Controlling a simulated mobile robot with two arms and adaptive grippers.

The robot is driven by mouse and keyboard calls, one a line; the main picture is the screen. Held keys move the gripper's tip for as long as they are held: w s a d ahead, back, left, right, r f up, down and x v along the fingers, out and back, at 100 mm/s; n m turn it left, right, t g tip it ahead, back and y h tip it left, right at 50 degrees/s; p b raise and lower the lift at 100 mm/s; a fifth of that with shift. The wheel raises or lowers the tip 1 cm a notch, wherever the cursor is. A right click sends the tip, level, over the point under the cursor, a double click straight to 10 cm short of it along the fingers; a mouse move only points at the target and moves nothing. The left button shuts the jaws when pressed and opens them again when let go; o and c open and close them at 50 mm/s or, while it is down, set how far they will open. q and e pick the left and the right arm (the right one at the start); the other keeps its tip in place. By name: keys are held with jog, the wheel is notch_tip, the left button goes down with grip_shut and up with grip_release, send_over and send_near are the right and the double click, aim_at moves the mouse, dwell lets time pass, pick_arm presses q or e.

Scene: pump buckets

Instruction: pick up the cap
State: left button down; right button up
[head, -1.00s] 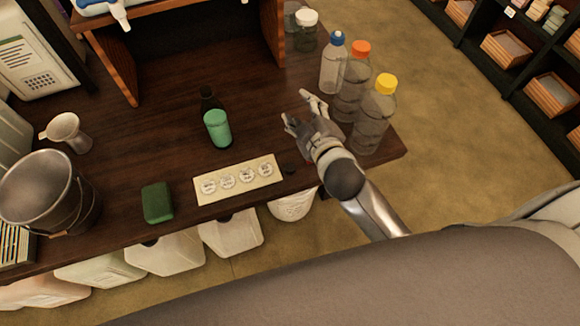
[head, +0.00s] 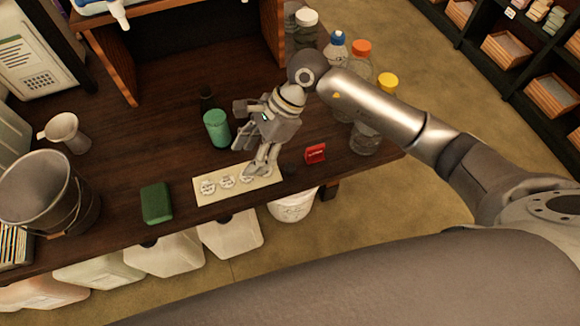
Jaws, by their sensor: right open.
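A small dark thing (head: 288,171), which may be the cap, lies on the dark table by the right end of a pale card (head: 211,197); it is too dark to be sure. My right gripper (head: 247,154) is open and empty over the table, its fingers pointing down to the left of the dark thing. One finger overlaps the card's right part and hides some of its round discs. My left gripper is out of view.
Capped bottles (head: 366,138) stand at the table's right end, partly behind my right arm. A small red block (head: 315,153) lies right of the gripper. A green block (head: 156,203) and a metal bucket (head: 42,189) are at the left. The table between funnel (head: 66,132) and canister is clear.

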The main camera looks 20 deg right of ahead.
jog(key=w+d+f+n+h, duration=0.1)
jog(key=d+h, duration=0.2)
jog(key=d, duration=0.2)
jog(key=w+d+f+h, duration=0.1)
jog(key=w+d+h, duration=0.1)
jog(key=d, duration=0.3)
send_over(290, 167)
jog(key=f, duration=0.3)
jog(key=d+f+p, duration=0.1)
jog(key=shift+w+f, duration=0.2)
jog(key=shift+w, duration=0.15)
jog(key=f, duration=0.1)
jog(key=f+p, duration=0.1)
jog(key=f, duration=0.1)
jog(key=s+f, duration=0.1)
jog(key=shift+a+f+p, duration=0.2)
jog(key=shift+a+p, duration=0.1)
jog(key=shift+a, duration=0.05)
jog(key=shift+w+a+f, duration=0.1)
jog(key=shift+f, duration=0.5)
jog(key=c, duration=0.8)
